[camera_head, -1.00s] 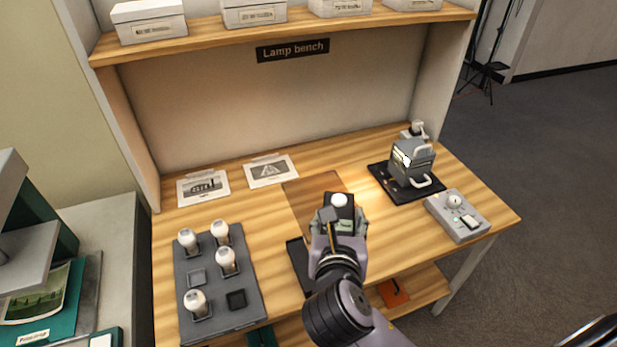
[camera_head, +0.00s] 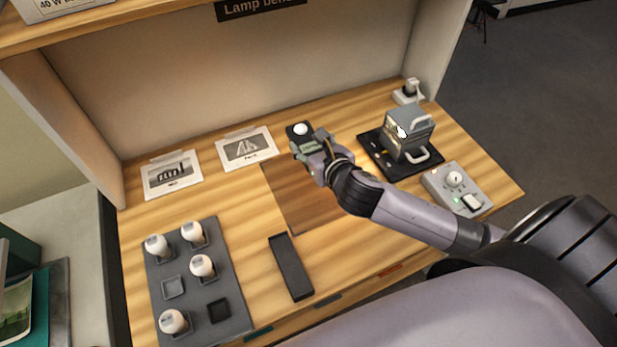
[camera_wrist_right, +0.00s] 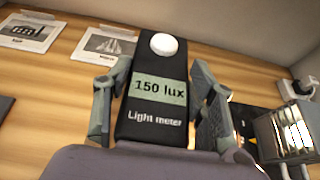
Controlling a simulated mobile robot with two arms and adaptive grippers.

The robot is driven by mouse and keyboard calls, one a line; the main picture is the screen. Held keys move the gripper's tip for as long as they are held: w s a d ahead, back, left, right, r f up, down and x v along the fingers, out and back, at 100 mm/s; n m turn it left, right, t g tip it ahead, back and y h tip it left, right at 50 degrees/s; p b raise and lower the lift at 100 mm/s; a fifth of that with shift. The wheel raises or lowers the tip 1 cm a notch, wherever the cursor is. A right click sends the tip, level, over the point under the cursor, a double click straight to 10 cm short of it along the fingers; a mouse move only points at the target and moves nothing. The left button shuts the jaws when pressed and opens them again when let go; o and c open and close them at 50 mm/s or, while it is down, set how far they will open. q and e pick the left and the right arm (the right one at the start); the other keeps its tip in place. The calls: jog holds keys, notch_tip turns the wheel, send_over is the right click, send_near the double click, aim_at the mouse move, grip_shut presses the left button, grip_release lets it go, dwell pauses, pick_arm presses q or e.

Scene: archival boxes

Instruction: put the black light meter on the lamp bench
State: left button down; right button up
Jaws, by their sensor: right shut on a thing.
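The black light meter (camera_head: 298,130) has a white dome on its end and is in my right gripper (camera_head: 308,148), over the back middle of the lamp bench (camera_head: 355,225). In the right wrist view the light meter (camera_wrist_right: 155,100) sits between the two fingers of my right gripper (camera_wrist_right: 160,105), and its display reads 150 lux. I cannot tell whether it touches the bench top or is a little above it. My left gripper is not in view.
A grey tray with several white bulbs (camera_head: 202,266) is at the front left. A narrow dark tray (camera_head: 290,268) lies empty at the front middle. A grey lamp device (camera_head: 408,130) and a control box (camera_head: 455,188) stand right. Two picture cards (camera_head: 246,148) lie behind. A brown mat (camera_head: 300,200) is clear.

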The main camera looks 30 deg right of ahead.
send_over(310, 188)
notch_tip(310, 188, down, 9)
jog(key=shift+r+b, duration=0.15)
jog(key=shift+b, duration=0.25)
jog(key=shift+f, duration=0.6)
notch_tip(310, 188, down, 4)
jog(key=shift+r+b, duration=0.2)
jog(key=shift+b, duration=0.25)
jog(key=shift+f, duration=0.25)
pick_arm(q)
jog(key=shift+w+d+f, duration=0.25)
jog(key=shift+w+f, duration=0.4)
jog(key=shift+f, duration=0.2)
pick_arm(e)
jog(key=shift+f, duration=0.1)
jog(key=shift+f+b, duration=0.3)
jog(key=shift+f, duration=0.2)
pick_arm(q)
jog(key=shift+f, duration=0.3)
pick_arm(e)
jog(key=o, duration=1.4)
